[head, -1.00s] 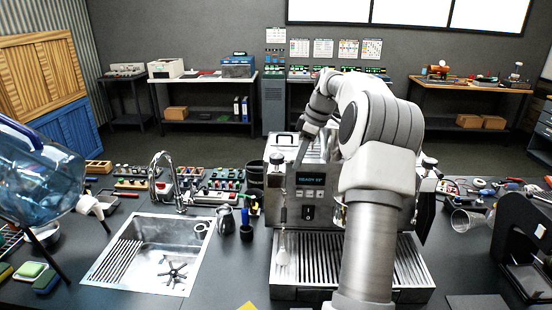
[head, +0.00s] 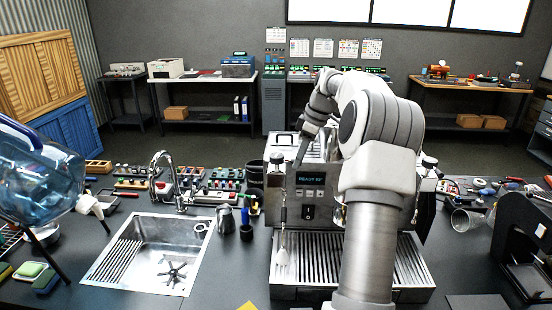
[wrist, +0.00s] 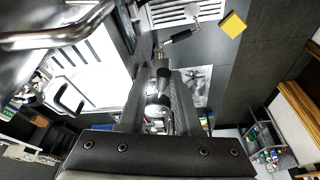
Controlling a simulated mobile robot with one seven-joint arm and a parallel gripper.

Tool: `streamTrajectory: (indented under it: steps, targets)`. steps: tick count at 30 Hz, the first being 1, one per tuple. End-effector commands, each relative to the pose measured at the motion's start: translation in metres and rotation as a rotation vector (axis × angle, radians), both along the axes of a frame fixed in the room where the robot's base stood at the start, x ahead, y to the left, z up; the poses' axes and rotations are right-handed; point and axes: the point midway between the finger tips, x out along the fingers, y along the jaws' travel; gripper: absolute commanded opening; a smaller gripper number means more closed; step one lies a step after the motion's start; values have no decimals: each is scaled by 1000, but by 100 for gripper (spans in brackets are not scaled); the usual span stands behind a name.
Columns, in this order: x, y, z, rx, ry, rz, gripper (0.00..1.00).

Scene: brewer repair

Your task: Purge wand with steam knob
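The espresso machine (head: 310,185) stands on the dark counter, its display lit and reading READY. The steam knob (head: 278,158), dark with a metal stem, is at its upper left. The steam wand (head: 283,232) hangs below it at the front left, over the drip tray. My gripper (head: 302,160) points down close to the right of the knob in the head view. In the wrist view my gripper (wrist: 158,100) has its fingers apart, with a chrome-and-black knob-like part (wrist: 160,85) between them in the picture. Whether they touch it is unclear. The wand's dark grip (wrist: 181,36) shows beyond.
The drip tray (head: 318,290) lies below the machine. A sink (head: 150,255) with a tap is to the left, beside small pitchers (head: 226,219). A large water bottle (head: 40,180) is at far left. A black machine (head: 525,240) stands at right.

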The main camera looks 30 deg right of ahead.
Motion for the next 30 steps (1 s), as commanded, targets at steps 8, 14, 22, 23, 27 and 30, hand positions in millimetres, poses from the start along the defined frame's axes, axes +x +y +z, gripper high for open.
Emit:
streamTrajectory:
  steps: [8,14,22,23,27,30]
  targets:
    - [-6,10,-3,-2,-1,-152,32]
    - [-9,17,-2,-2,-2,-262,32]
    - [-12,26,-2,-1,-1,-405,32]
    - [-13,28,-2,-1,-1,-422,32]
    - [-14,33,-1,-2,-1,-502,32]
    - [-14,36,-1,0,0,-540,32]
